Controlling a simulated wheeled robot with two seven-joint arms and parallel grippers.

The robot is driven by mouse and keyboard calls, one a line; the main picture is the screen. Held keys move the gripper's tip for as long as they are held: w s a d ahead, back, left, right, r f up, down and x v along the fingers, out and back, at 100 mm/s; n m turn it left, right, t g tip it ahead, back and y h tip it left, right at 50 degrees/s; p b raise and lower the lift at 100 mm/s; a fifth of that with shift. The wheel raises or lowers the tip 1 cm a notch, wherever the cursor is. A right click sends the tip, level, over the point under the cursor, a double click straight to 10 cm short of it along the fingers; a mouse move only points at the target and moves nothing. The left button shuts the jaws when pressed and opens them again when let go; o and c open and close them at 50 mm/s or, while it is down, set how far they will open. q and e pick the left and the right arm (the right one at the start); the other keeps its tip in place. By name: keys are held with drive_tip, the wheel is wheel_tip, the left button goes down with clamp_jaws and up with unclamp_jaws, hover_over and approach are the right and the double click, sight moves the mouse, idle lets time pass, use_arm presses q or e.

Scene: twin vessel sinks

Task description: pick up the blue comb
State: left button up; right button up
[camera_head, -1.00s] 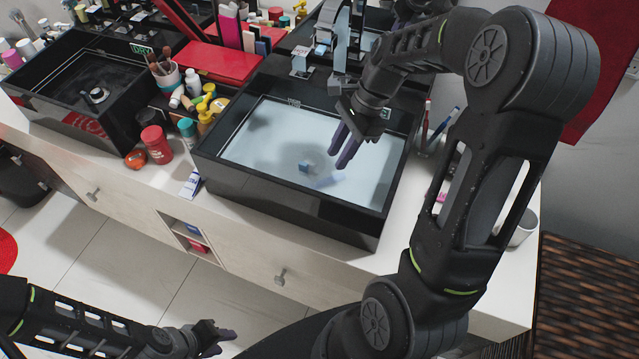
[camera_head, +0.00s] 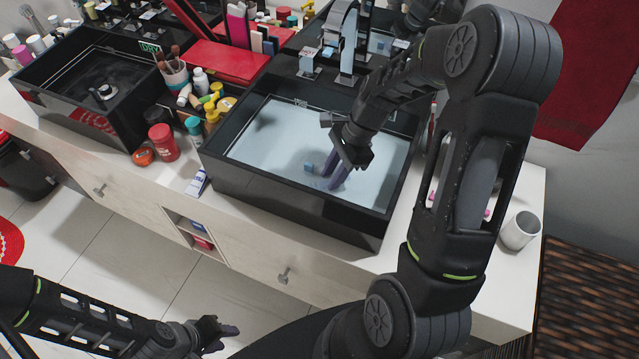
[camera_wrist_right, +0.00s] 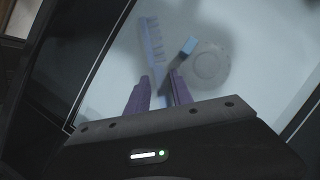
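The blue comb (camera_wrist_right: 152,42) lies in the right sink, its toothed end up-left in the right wrist view. Its other end runs down between the purple fingers of my right gripper (camera_wrist_right: 160,76). The fingers are apart on either side of it, and I cannot see them touching it. In the head view my right gripper (camera_head: 331,184) points down into the basin and the comb is mostly hidden by the fingers. My left gripper (camera_head: 228,333) is low in the head view, away from the sinks; its finger opening is unclear.
A small blue block (camera_head: 309,167) sits by the drain (camera_wrist_right: 208,65), close to the comb. The right sink (camera_head: 290,212) has raised black walls. Bottles and jars (camera_head: 163,142) stand to its left. A white cup (camera_head: 519,231) stands on the right counter.

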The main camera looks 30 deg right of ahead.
drive_tip(key=shift+f, duration=0.2)
idle(0.7)
clamp_jaws()
